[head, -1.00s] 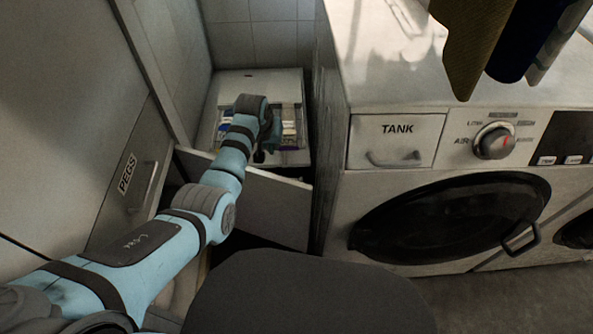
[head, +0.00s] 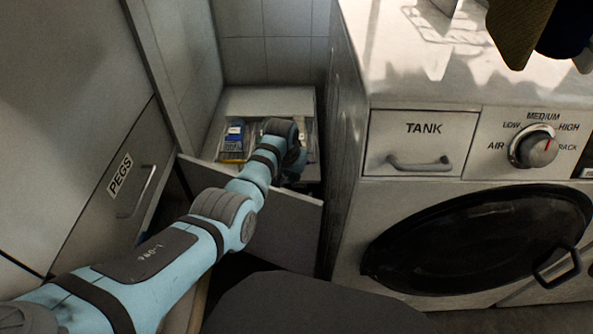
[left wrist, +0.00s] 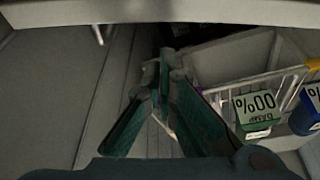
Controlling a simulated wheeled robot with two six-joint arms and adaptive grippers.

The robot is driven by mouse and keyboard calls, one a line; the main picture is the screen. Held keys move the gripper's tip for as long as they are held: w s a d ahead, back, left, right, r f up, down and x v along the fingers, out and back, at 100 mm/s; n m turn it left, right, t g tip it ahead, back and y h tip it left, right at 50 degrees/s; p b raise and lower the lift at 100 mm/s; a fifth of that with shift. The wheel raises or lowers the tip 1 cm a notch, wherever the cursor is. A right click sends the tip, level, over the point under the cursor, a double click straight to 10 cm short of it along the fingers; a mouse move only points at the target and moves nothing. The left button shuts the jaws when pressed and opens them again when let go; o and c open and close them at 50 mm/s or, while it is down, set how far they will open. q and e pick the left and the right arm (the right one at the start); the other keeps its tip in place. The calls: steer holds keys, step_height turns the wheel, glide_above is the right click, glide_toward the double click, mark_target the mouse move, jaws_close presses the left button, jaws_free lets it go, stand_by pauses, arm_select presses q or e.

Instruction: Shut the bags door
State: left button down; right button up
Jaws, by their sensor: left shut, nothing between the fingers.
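A pale flat door panel (head: 286,226) stands open below the small cabinet in the far corner. I see no label on the face towards me, so I cannot confirm that it is the bags door. My left arm reaches over the panel's top edge. My left gripper (head: 291,166) is beyond it, by the cabinet's contents, partly hidden by its own wrist. In the left wrist view the gripper's dark green fingers (left wrist: 166,62) are shut and empty, beside a wire basket (left wrist: 262,78). Whether they touch the panel cannot be told. My right gripper is not in view.
A blue and yellow pack (head: 234,140) is in the cabinet; a green box (left wrist: 256,112) shows in the wrist view. The PEGS front (head: 125,190) is at the left. The washing machine (head: 420,225), with its TANK drawer (head: 420,142), closes off the right.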

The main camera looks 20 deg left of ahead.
arm_select(q)
steer(key=s, duration=0.2)
steer(key=shift+s+a+r+p, duration=0.2)
steer(key=shift+s+r+p, duration=0.05)
steer(key=shift+s+p, duration=0.1)
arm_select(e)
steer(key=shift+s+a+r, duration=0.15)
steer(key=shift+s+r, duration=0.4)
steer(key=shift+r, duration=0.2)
